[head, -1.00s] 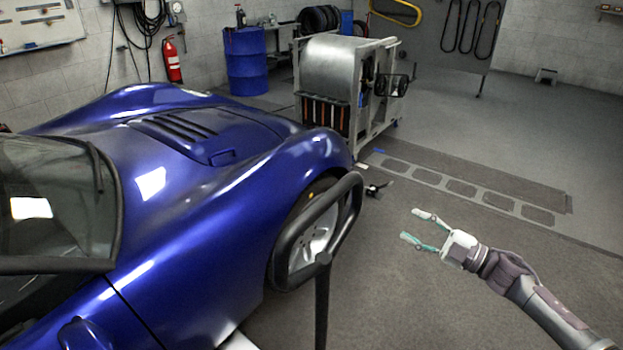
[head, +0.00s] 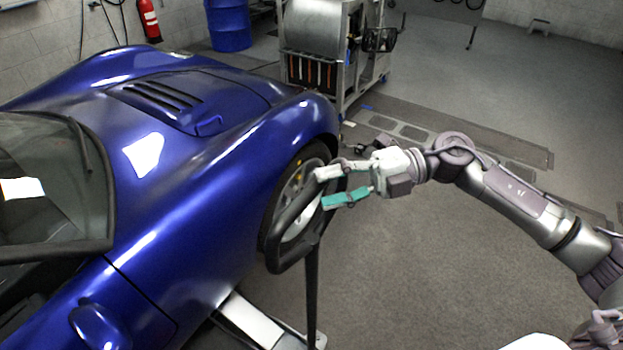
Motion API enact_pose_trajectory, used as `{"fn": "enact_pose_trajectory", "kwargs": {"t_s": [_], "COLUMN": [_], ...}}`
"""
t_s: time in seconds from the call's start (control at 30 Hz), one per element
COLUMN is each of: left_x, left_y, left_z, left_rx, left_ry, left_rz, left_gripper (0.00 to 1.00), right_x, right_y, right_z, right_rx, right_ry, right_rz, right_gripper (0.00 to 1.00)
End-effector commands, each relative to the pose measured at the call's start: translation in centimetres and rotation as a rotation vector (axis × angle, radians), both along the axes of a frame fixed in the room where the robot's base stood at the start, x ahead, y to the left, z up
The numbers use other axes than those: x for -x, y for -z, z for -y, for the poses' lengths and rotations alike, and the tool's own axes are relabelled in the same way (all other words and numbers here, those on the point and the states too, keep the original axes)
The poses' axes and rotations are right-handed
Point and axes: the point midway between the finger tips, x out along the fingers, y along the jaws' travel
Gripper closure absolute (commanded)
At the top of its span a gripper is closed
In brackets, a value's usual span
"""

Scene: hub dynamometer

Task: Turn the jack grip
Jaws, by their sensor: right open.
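The jack grip (head: 313,243) is a black tilted loop on top of a black upright post, beside the front wheel of the blue car. My right gripper (head: 322,188) reaches in from the right with its jaws open at the upper right part of the loop. One pale finger is above and one teal finger is below, overlapping the loop in the picture. I cannot tell whether either finger touches it. The jack base (head: 255,320) shows in part at the bottom, by the car. My left gripper is not in view.
The blue car (head: 215,150) fills the left, close to the grip. A metal cabinet (head: 315,35) stands behind the car's nose. A flat floor plate (head: 480,135) lies beyond my right arm. The floor (head: 430,260) right of the post is clear.

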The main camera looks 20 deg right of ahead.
Motion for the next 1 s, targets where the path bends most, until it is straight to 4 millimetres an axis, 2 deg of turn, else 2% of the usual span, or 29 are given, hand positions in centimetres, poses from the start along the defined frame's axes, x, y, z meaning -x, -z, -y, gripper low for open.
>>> {"fn": "enact_pose_trajectory", "kwargs": {"t_s": [0.03,0.2,0.6,0.67,0.9,1.0], "left_x": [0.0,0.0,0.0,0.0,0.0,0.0], "left_y": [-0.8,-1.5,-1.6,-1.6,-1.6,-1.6], "left_z": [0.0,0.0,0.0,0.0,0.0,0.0], "left_rx": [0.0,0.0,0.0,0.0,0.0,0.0], "left_ry": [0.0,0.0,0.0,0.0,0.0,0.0], "left_rz": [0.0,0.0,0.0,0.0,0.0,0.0], "left_gripper": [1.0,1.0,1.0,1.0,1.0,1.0], "right_x": [-0.1,-0.3,-0.4,-0.4,-0.4,-0.4], "right_y": [-0.4,0.1,0.5,0.5,0.5,0.5], "right_z": [-0.9,-2.9,-3.7,-3.6,-3.6,-3.6], "right_rx": [-0.004,-0.002,-0.001,-0.001,-0.001,-0.001], "right_ry": [-0.003,-0.001,0.001,0.001,0.001,0.001], "right_rz": [0.002,0.0,0.001,0.001,0.001,0.001], "right_gripper": [0.51,0.51,0.51,0.6,1.0,1.0]}}
